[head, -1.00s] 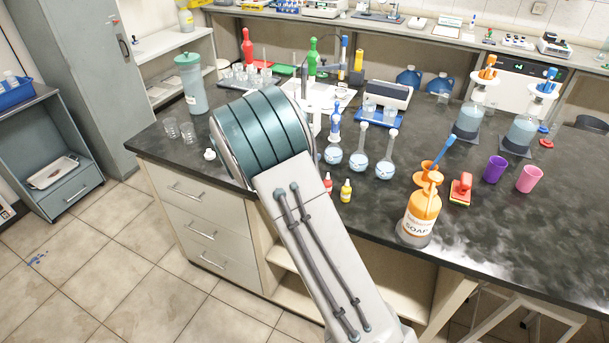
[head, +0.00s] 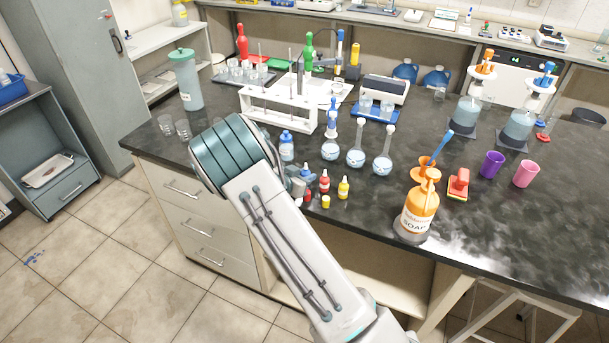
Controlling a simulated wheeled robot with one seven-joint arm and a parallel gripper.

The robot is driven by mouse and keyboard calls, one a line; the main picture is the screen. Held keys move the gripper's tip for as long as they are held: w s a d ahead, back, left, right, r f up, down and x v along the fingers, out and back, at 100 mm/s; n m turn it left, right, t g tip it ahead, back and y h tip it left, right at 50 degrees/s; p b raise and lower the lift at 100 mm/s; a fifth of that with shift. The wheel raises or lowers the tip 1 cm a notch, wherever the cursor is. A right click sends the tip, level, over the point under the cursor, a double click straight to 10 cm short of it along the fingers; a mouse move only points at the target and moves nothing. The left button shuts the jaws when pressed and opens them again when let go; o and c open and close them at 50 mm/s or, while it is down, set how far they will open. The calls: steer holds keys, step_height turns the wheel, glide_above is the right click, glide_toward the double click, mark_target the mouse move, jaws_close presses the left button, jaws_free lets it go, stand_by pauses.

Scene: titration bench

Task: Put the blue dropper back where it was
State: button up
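A small bottle with a blue top (head: 306,172), apparently the blue dropper, shows just past the end of my arm. It stands left of the red dropper bottle (head: 324,182) and the yellow dropper bottle (head: 343,187). My gripper (head: 298,184) is a small grey shape beside or around the blue-topped bottle, partly hidden by my large teal wrist joint. I cannot tell whether its fingers hold the bottle or are apart. A red cap (head: 307,195) and a yellow cap (head: 325,201) lie in front of the bottles.
A larger blue-capped bottle (head: 286,147) and a white rack (head: 278,108) stand behind my gripper. Volumetric flasks (head: 356,157) stand to the right, then an orange soap bottle (head: 417,212). Glass beakers (head: 182,129) stand left.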

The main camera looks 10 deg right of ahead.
steer(key=shift+f, duration=0.15)
steer(key=o, duration=0.6)
steer(key=shift+c, duration=0.2)
